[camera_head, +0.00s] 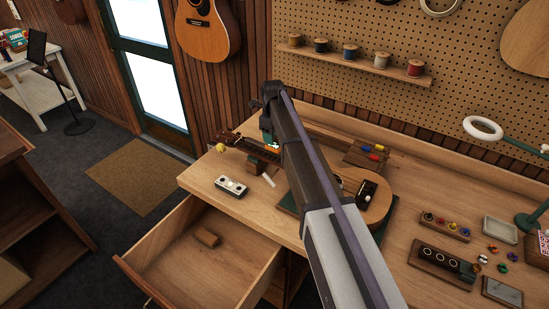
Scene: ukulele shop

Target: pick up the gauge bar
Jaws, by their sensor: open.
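A small pale grey bar (231,187) with two dark round spots lies on the workbench left of the ukulele, near the front edge above the open drawer; it looks like the gauge bar, though I cannot be sure. A thin white stick (268,180) lies to its right. My arm reaches across the middle from the lower right. My gripper (268,132) is at its far end, over the bench behind the grey bar and apart from it. It is open; its fingers are small and partly hidden, and I see nothing held.
A ukulele (375,203) lies on the bench, partly behind my arm. A dark holed block (441,262), trays, small knobs and a green lamp crowd the right. A spool shelf (352,58) hangs behind.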

